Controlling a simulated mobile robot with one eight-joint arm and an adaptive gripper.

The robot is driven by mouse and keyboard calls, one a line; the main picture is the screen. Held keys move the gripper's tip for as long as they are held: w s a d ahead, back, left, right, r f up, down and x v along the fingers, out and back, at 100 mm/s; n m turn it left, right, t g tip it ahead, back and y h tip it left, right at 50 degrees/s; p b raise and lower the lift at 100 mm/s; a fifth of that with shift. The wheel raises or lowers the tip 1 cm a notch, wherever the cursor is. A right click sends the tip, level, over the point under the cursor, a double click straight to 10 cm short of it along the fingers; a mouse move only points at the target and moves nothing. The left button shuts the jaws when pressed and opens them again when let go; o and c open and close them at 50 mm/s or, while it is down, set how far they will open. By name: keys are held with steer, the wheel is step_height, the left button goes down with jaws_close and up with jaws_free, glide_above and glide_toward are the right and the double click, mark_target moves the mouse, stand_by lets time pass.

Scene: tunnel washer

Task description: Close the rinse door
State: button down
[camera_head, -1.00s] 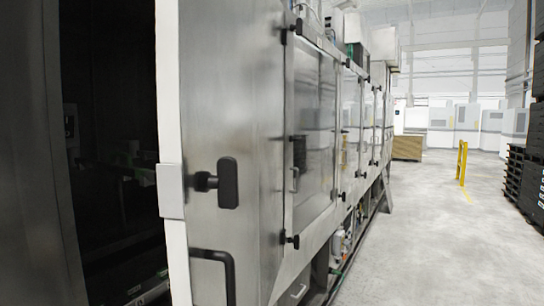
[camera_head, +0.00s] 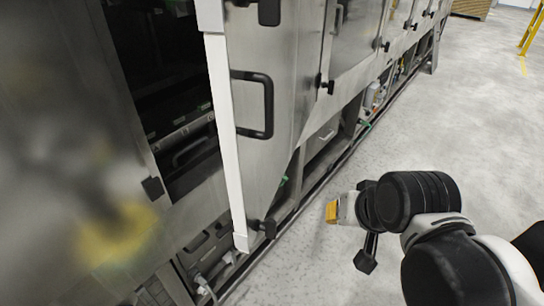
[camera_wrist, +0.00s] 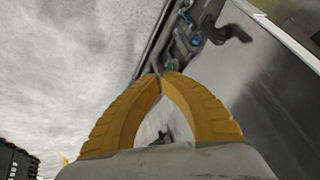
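The steel door (camera_head: 265,165) with a white edge stands open, swung out from the dark opening (camera_head: 165,70) of the washer. It has a black bar handle (camera_head: 268,105) and black latch knobs near its top and bottom. My gripper (camera_head: 332,212) is low over the floor, to the right of the door and apart from it. In the wrist view its yellow fingers (camera_wrist: 160,77) meet at the tips with nothing between them. A steel panel (camera_wrist: 270,100) and a black latch (camera_wrist: 228,32) show to the right of the fingers there.
The row of closed washer doors (camera_head: 360,40) runs away behind the open door, with pipes and fittings along its base. The concrete floor (camera_head: 460,120) to the right is clear. A yellow post (camera_head: 530,32) and a wooden crate (camera_head: 472,8) stand far off.

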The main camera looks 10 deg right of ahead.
steer(key=w+a+r+m+g+y+p, duration=0.15)
steer(key=r+m+y+p, duration=0.3)
steer(key=m, duration=0.55)
steer(key=w+a+r+m+g+y+p, duration=0.1)
steer(key=w+a+r+m+y+p, duration=0.3)
steer(key=m, duration=0.6)
steer(key=h+b, duration=0.1)
steer(key=b, duration=0.2)
glide_toward(258, 193)
steer(key=shift+m, duration=0.4)
steer(key=x, duration=0.5)
steer(key=shift+a+f, duration=0.1)
steer(key=shift+f, duration=0.4)
steer(key=shift+w+a, duration=0.2)
steer(key=shift+a, duration=0.2)
